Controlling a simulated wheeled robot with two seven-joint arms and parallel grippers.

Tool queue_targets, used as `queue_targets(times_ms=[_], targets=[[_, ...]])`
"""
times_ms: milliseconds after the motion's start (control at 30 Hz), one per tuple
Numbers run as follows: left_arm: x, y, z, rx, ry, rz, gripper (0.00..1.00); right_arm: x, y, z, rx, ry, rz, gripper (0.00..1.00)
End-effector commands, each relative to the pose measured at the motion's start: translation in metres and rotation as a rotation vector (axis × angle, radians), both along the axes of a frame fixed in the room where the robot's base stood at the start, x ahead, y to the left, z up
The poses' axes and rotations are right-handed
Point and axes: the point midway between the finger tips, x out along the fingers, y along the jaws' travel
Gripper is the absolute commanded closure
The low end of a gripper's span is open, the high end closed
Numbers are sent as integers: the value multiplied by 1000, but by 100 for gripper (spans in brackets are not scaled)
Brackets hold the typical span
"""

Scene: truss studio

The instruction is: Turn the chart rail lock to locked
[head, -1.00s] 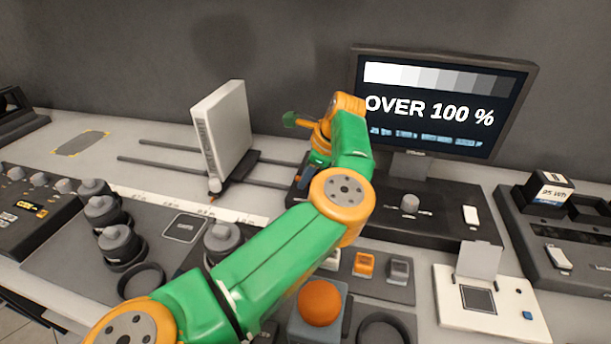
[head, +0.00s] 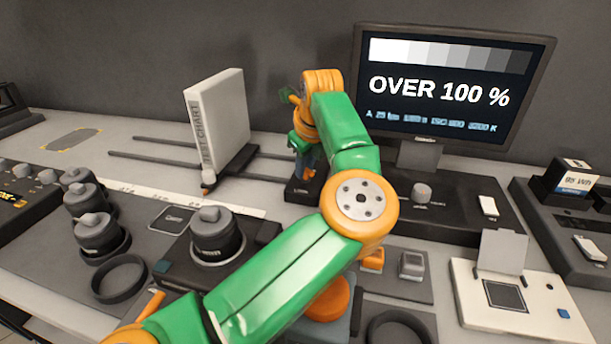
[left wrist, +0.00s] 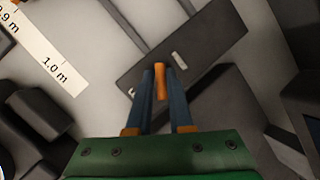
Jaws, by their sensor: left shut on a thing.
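The chart rail lock is a dark block (head: 300,193) at the right end of the chart rails in the head view. In the left wrist view its dark plate (left wrist: 215,42) carries a short white mark and partly hidden white lettering. An orange lever (left wrist: 160,80) stands on it. My left gripper (left wrist: 160,82) has its two blue fingers on either side of this lever, shut on it. I cannot read which setting the lever points to. My right gripper is not in view.
A white test chart (head: 218,120) stands upright on the dark rails (head: 150,157), left of my gripper. A monitor (head: 447,90) reading "OVER 100 %" stands behind right. Several lenses (head: 217,235) and a mixer panel (head: 20,205) lie left. A white box (head: 510,300) sits right.

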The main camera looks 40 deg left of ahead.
Motion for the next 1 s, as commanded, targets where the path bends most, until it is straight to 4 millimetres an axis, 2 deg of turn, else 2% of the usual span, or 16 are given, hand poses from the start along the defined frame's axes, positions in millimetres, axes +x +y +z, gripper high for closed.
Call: queue_targets(times_ms=[33, 300, 900, 933, 1000], targets=[[0, 0, -4, -3, -2, -24, 100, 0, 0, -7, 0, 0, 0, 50], [0, 1, -2, -3, 0, -138, 100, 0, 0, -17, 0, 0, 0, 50], [0, 0, 0, -4, 1, -180, 100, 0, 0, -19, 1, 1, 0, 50], [0, 0, 0, -4, 1, -180, 78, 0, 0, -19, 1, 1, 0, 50], [0, 0, 0, -3, 1, -179, 59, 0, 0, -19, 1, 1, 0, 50]])
